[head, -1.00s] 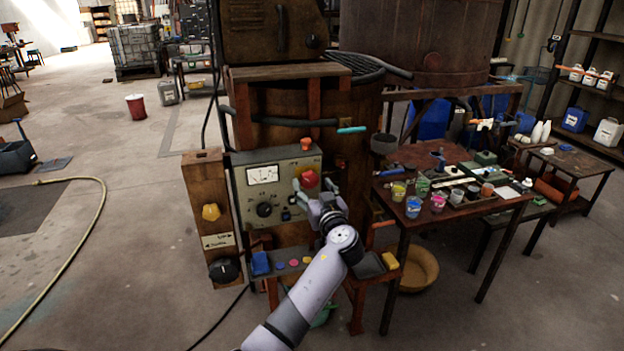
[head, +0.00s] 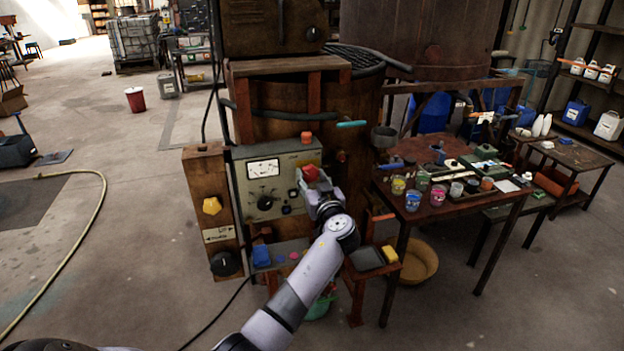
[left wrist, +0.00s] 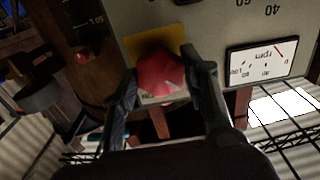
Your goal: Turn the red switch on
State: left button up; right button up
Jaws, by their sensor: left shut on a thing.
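The red switch (head: 311,173) is a red knob on a yellow plate at the right of the grey control panel (head: 243,187). It also shows in the left wrist view (left wrist: 160,75), with the yellow plate (left wrist: 155,49) behind it. My left gripper (head: 311,183) is at the panel and shut on the red switch. In the left wrist view its two fingers (left wrist: 162,88) stand on either side of the knob. My right gripper is not in view.
A yellow knob (head: 212,206) and a black knob (head: 224,263) sit on the wooden post left of the panel. A small shelf (head: 292,262) with a blue block juts out below. A cluttered table (head: 440,210) stands to the right. Open floor lies left.

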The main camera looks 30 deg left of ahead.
pick_arm(q)
jog(key=c, duration=0.3)
